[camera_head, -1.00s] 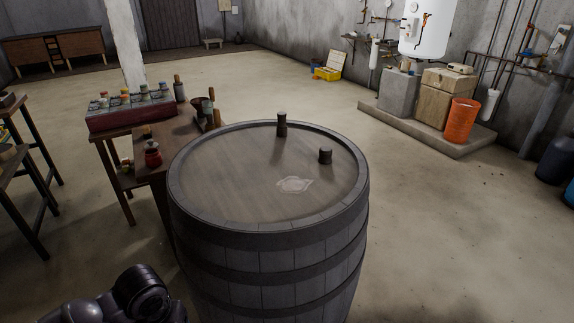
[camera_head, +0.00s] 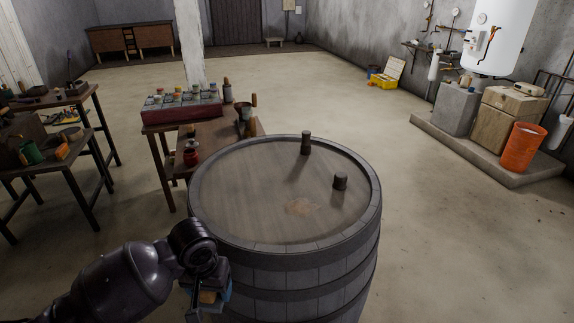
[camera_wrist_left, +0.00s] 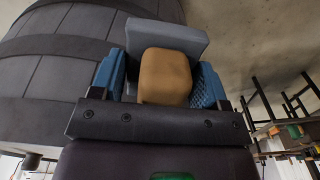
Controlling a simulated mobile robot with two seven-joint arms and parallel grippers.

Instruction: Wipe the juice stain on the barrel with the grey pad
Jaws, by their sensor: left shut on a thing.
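The barrel (camera_head: 285,262) stands upright in the middle of the head view. A faint brownish stain (camera_head: 303,207) lies on its flat top, front right of centre. My left gripper (camera_head: 210,294) is low beside the barrel's front left side, below the level of the top. In the left wrist view its blue fingers (camera_wrist_left: 161,80) are shut on the tan grip block (camera_wrist_left: 166,72) of the grey pad (camera_wrist_left: 168,36). The pad's grey part sticks out past the fingers, clear of the stain. My right gripper is in neither view.
A wooden table (camera_head: 202,137) with a red box of jars (camera_head: 182,108) stands close behind the barrel to the left. Floor is open on the right.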

